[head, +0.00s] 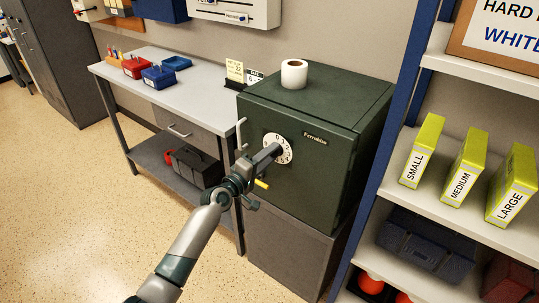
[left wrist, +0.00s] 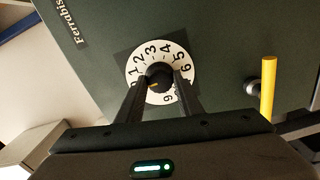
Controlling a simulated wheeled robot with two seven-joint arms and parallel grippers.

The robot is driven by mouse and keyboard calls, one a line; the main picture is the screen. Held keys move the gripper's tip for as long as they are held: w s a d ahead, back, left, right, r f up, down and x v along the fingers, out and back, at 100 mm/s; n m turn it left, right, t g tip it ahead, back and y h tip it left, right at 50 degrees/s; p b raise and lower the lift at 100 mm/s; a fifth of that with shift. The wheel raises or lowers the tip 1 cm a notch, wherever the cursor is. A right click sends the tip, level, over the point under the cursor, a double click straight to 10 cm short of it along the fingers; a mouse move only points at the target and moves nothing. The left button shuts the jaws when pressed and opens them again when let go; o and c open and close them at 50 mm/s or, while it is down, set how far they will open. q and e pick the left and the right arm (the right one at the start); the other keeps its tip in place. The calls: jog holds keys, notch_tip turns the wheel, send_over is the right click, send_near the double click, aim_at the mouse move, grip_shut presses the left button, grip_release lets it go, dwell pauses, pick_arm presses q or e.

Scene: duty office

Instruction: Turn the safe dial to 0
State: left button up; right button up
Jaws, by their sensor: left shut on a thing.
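The dark green safe (head: 315,190) stands on a grey cabinet. Its white dial (head: 287,157) carries black numerals and is partly covered by my left gripper (head: 275,150) in the head view. In the left wrist view the dial (left wrist: 160,54) shows 1 to 6 clearly; some lower numerals are hidden by the fingers. My left gripper (left wrist: 160,88) is shut on the black centre knob (left wrist: 160,74), one finger on each side. An orange mark on the knob points left and slightly down, near the left finger; the exact numeral is unclear. My right gripper is out of view.
A yellow-gripped handle (left wrist: 268,88) sticks out of the safe door beside the dial. A paper roll (head: 294,74) stands on the safe. A workbench (head: 190,88) with small bins is to the left, and shelves (head: 455,195) with yellow boxes are close on the right.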

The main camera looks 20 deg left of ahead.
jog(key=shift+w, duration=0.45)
pick_arm(q)
jog(key=o, duration=1.1)
jog(key=shift+c, duration=0.2)
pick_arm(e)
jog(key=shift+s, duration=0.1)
pick_arm(q)
jog(key=b+v, duration=0.2)
jog(key=v, duration=1.5)
jog(key=shift+s, duration=0.15)
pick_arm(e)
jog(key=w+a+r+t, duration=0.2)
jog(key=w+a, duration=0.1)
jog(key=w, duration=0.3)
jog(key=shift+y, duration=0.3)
pick_arm(q)
jog(key=shift+a, duration=0.1)
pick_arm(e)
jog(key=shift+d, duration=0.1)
